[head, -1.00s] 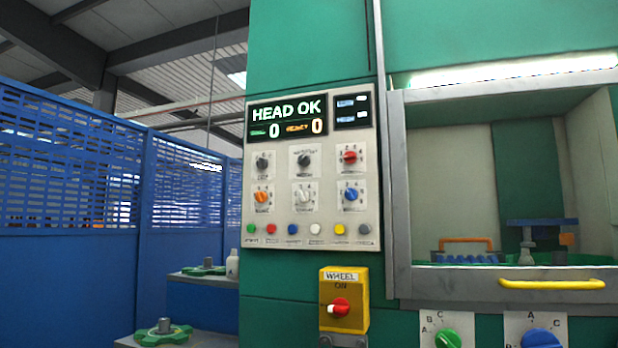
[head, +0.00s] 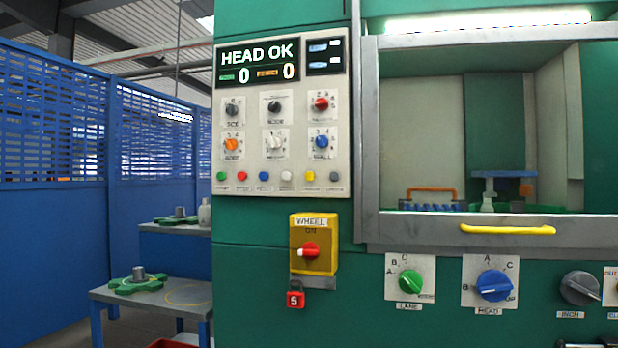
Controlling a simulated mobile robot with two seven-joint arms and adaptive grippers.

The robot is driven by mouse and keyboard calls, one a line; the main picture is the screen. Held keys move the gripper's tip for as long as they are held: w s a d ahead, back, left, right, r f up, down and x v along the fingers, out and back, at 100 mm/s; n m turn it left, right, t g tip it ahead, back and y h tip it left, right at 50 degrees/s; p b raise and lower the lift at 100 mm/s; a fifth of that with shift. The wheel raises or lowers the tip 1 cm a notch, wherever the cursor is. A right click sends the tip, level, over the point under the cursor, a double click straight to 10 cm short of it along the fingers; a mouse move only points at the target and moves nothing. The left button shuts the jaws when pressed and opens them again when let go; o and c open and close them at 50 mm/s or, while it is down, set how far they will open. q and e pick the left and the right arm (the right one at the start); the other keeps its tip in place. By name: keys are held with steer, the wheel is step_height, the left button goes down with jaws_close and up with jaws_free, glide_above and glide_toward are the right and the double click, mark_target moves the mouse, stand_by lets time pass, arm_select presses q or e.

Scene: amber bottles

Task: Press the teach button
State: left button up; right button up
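The control panel (head: 283,120) is on the green machine front, with a display (head: 257,62) reading HEAD OK and two zeros. Along its bottom is a row of small buttons: green (head: 221,176), red (head: 242,176), blue (head: 263,176), white (head: 286,176), yellow (head: 309,176) and grey (head: 335,177). Their labels are too small to read, so I cannot tell which is the teach button. Above them are two rows of knobs, including a red one (head: 321,104) and an orange one (head: 232,144). Neither gripper is in view.
Below the panel is a yellow WHEEL switch box (head: 314,245) with a red tag (head: 295,299) under it. Right are a windowed bay with a yellow handle (head: 508,229), a green LANE knob (head: 410,283) and a blue HEAD knob (head: 494,286). Left stand a low table (head: 180,296) and blue fence (head: 50,230).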

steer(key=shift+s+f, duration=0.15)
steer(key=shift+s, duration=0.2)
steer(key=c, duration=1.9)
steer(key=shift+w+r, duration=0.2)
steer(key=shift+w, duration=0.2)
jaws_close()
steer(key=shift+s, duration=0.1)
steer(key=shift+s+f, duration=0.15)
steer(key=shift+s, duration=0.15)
